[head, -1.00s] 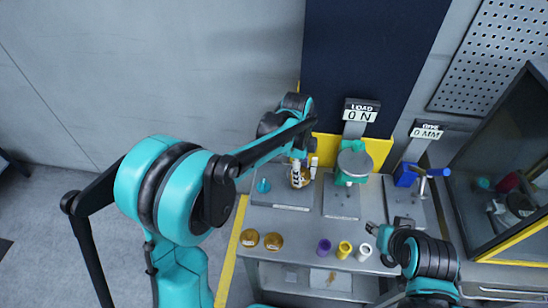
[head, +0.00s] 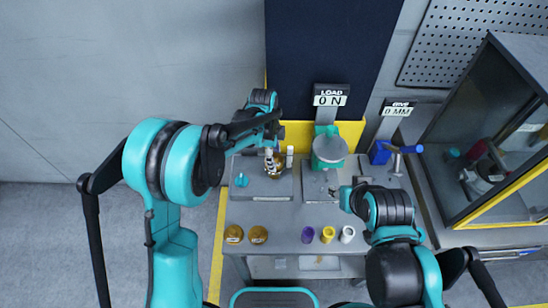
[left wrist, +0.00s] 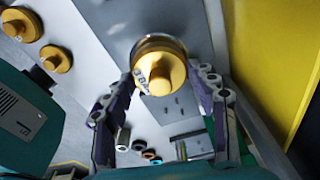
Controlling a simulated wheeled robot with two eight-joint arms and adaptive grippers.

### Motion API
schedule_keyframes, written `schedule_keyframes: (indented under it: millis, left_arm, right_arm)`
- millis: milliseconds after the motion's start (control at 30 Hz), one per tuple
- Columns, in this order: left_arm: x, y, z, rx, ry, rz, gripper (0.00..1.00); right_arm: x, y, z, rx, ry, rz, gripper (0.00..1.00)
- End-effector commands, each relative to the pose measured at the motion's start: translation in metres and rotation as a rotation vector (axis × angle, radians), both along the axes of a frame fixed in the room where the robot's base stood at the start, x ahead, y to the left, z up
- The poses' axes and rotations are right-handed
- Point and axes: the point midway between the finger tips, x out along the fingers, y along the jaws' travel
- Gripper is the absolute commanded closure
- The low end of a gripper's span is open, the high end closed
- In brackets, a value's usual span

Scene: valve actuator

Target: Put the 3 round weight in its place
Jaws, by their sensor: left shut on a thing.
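A brass round weight (left wrist: 162,68) sits between the fingertips of my left gripper (left wrist: 168,82) in the left wrist view, with a silver rim around its far side. In the head view my left gripper (head: 272,156) is over the left grey plate (head: 250,190), shut on this weight, which is mostly hidden there. I cannot tell whether the weight rests on something. Two more brass weights (head: 234,234) (head: 258,235) stand on the bench at the front left; they also show in the left wrist view (left wrist: 22,25) (left wrist: 56,59). My right gripper (head: 346,200) is near the middle plate; its fingers are unclear.
Purple (head: 307,234), yellow (head: 327,234) and white (head: 348,233) cylinders stand along the bench front. A green round-topped stand (head: 329,150) is below the LOAD display (head: 330,96). A blue clamp (head: 381,152) is to its right. A glass-fronted cabinet (head: 500,140) bounds the right side.

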Motion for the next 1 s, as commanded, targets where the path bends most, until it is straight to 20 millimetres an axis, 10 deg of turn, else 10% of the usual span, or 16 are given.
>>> schedule_keyframes:
  millis: [367, 400, 467, 1000]
  left_arm:
    - [0.000, 0.000, -0.007, 0.000, 0.000, 0.000, 0.86]
    - [0.000, 0.000, -0.007, 0.000, 0.000, 0.000, 0.38]
    - [0.000, 0.000, -0.006, 0.000, 0.000, 0.000, 0.22]
    - [0.001, 0.003, 0.020, 0.000, 0.000, 0.001, 0.22]
  right_arm:
    - [0.000, 0.000, -0.004, 0.000, 0.000, 0.000, 0.60]
    - [0.000, 0.000, -0.004, 0.000, 0.000, 0.000, 0.60]
    - [0.000, 0.000, -0.003, 0.000, 0.000, 0.000, 0.60]
    - [0.000, 0.000, 0.004, 0.000, 0.000, 0.000, 0.60]
